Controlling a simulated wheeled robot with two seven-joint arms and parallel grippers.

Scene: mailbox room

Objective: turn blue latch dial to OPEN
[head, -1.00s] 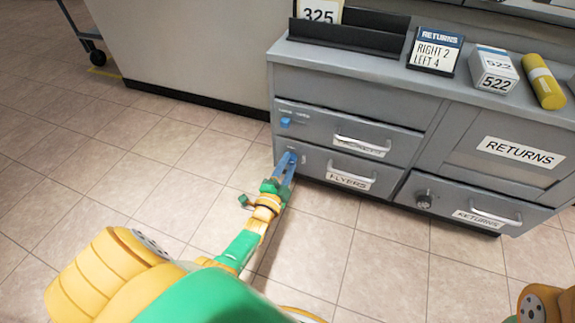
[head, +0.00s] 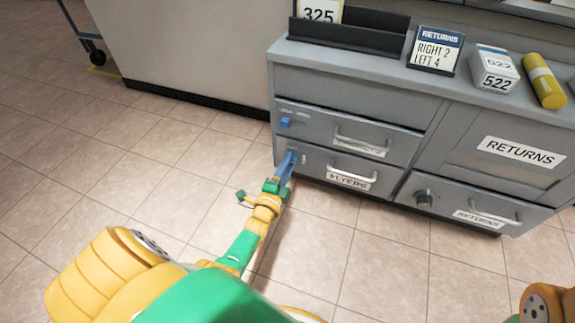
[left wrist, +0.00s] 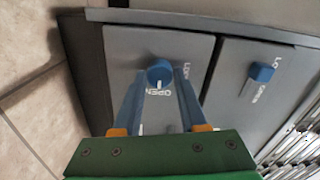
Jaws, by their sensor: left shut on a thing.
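The blue latch dial (left wrist: 160,72) is on the front of the FLYERS drawer (head: 312,165), at its upper left corner. In the left wrist view it sits between the blue fingertips of my left gripper (head: 289,160), which is shut on it. A pale mark shows on the dial's lower edge, on the side of the OPEN lettering (left wrist: 157,93); the LOCK lettering to the right is partly hidden by a finger. In the head view the gripper covers most of this dial. My right gripper is not in view.
A second blue dial (head: 285,122) is on the drawer above, with its own LOCK and OPEN lettering. Drawer handles (head: 352,174) stick out to the right. The tiled floor (head: 130,160) to the left is clear.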

